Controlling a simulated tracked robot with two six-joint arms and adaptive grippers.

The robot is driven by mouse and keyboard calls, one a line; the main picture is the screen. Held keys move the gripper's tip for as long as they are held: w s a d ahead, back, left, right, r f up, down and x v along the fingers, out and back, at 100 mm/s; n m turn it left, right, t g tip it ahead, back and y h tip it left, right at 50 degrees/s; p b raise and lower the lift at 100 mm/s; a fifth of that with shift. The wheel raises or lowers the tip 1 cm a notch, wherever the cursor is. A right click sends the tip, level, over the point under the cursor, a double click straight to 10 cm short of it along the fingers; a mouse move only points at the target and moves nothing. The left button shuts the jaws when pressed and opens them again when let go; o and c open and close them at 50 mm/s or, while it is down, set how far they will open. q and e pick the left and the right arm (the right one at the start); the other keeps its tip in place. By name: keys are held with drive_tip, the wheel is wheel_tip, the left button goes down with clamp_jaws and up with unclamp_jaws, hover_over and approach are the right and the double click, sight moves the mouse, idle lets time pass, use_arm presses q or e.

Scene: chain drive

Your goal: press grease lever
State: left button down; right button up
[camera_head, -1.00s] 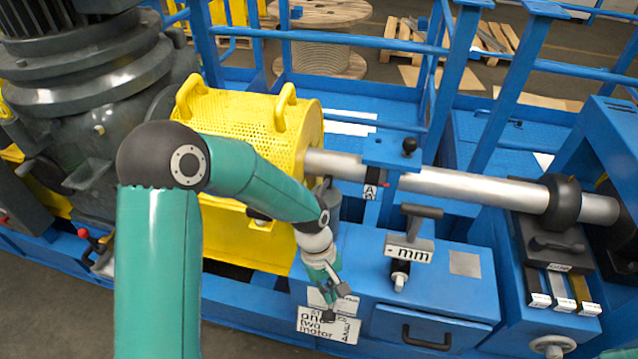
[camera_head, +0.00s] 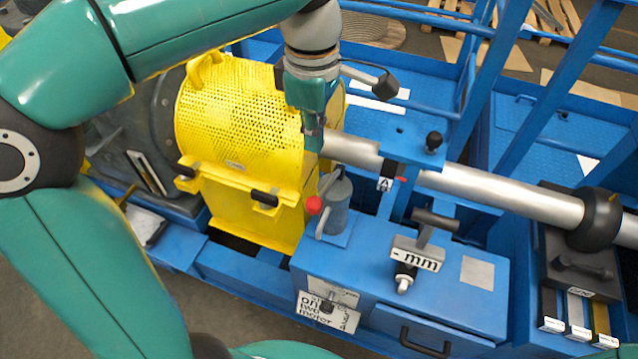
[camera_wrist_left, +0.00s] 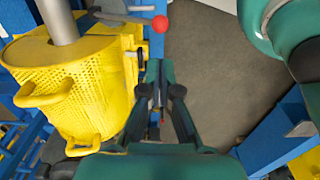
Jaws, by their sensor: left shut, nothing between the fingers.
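The grease pump (camera_head: 337,207) is a small grey cylinder at the left end of the blue bench. Its grease lever ends in a red ball knob (camera_head: 314,205), which points left. In the left wrist view the red knob (camera_wrist_left: 160,23) and its pale lever bar (camera_wrist_left: 128,19) show at the top. My left gripper (camera_head: 314,138) is shut and empty, pointing down. In the head view it appears above the knob, in front of the yellow guard's right end, apart from the lever. In the wrist view its fingers (camera_wrist_left: 158,88) lie below the knob. My right gripper is out of view.
The perforated yellow guard (camera_head: 235,110) stands close beside my left gripper. A steel shaft (camera_head: 490,193) runs right from it. A T-handle with a "- mm" plate (camera_head: 416,256) stands on the bench, right of the pump. Blue rails (camera_head: 405,20) stand behind.

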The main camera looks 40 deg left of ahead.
sight(315, 201)
use_arm(q)
wheel_tip(315, 201, down, 14)
drive_tip(key=shift+f, duration=0.1)
idle(0.6)
